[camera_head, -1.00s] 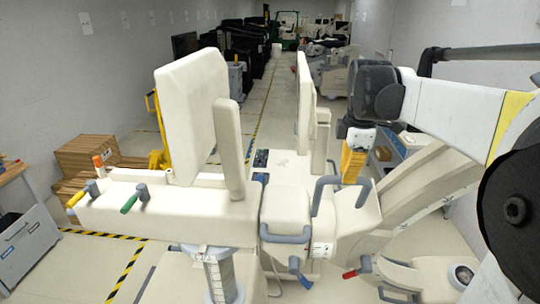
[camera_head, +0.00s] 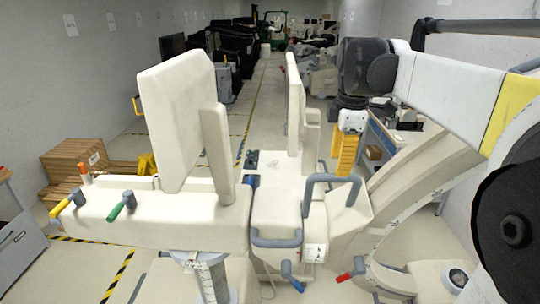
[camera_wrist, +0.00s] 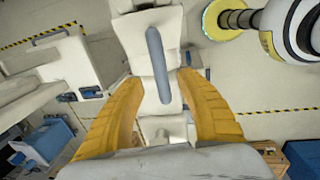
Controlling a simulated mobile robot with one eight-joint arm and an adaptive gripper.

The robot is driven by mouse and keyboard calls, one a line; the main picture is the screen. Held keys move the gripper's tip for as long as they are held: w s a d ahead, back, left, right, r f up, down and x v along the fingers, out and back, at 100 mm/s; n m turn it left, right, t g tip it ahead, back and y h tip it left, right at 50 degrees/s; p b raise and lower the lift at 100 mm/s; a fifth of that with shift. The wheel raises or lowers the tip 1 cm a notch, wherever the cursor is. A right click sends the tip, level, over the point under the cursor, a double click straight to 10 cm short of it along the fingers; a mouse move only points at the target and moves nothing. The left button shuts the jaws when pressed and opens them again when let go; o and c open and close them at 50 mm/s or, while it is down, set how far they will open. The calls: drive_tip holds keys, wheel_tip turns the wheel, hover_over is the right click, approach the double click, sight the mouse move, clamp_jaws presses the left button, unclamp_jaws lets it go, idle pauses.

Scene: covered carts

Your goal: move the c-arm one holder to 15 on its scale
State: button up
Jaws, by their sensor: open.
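The c-arm one (camera_head: 100,213) is a large cream machine across the middle of the head view, with several coloured levers. Its cream holder block (camera_head: 278,208) carries grey-blue handles, including a raised loop handle (camera_head: 330,178). A marked column (camera_head: 213,280) shows at the bottom; its numbers are too small to read. My gripper (camera_head: 343,172) has yellow fingers pointing down, just behind and right of the loop handle. In the wrist view my gripper (camera_wrist: 160,82) is open around the line of a cream part with a grey-blue bar (camera_wrist: 157,62); I see no contact.
The curved cream arm (camera_head: 425,190) of the machine rises at right, close to my arm. A red-handled lever (camera_head: 347,274) sticks out below. Wooden boxes (camera_head: 72,160) stand at left. An aisle with striped floor tape runs to the back.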

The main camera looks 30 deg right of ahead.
wheel_tip(320, 180, up, 7)
drive_tip(key=shift+s+a, duration=0.2)
drive_tip(key=shift+s, duration=0.1)
drive_tip(key=shift+r, duration=0.1)
idle(0.8)
